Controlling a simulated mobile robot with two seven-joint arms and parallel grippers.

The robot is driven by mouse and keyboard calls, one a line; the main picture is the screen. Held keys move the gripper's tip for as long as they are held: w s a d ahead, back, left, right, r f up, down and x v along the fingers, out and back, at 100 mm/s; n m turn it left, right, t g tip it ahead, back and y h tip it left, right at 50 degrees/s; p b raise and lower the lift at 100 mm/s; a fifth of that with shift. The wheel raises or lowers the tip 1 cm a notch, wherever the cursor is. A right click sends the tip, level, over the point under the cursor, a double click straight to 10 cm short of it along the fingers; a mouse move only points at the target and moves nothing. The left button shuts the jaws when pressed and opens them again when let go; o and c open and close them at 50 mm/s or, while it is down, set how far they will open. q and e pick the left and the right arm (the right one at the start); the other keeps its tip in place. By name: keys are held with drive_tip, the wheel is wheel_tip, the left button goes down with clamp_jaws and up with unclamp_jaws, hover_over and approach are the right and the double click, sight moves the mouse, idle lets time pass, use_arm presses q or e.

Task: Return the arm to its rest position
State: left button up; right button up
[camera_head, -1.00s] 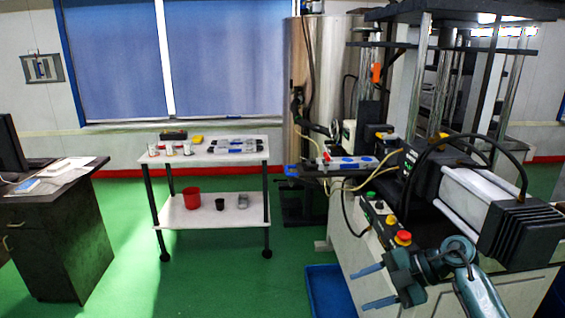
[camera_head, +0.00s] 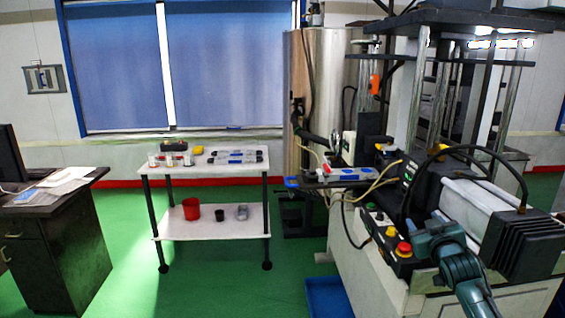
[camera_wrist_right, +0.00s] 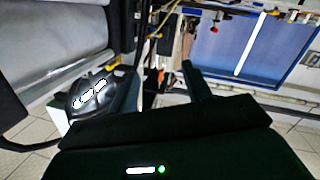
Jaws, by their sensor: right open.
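My right arm (camera_head: 468,285) comes in at the lower right of the head view, beside the machine. Its gripper (camera_head: 428,240) is held close to the machine's front panel, with nothing seen in it. The fingertips are hard to make out in the head view. In the right wrist view the dark fingers of my right gripper (camera_wrist_right: 161,80) stand apart and empty. My left gripper is not in view.
The machine (camera_head: 352,262) with its red button (camera_head: 403,249) and a black finned block (camera_head: 535,245) is close to my right arm. A blue bin (camera_head: 325,298) stands on the floor. A white cart (camera_head: 215,222) and a dark desk (camera_head: 62,245) stand left, with clear green floor between.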

drive_tip(key=s+a+f+n+g+y, duration=0.1)
drive_tip(key=s+a+f+g+y, duration=0.1)
drive_tip(key=s+a+f, duration=0.7)
drive_tip(key=s+a+f+g+y, duration=0.15)
drive_tip(key=s+a+f, duration=0.25)
drive_tip(key=s+f, duration=0.75)
drive_tip(key=s+a+f+g+y, duration=0.1)
drive_tip(key=s+a, duration=0.3)
drive_tip(key=s, duration=0.5)
drive_tip(key=s+a+f+g, duration=0.2)
drive_tip(key=s+a+f, duration=0.2)
drive_tip(key=s, duration=0.5)
drive_tip(key=shift+s+m+y, duration=0.3)
drive_tip(key=shift+s+y, duration=0.05)
drive_tip(key=shift+s, duration=0.05)
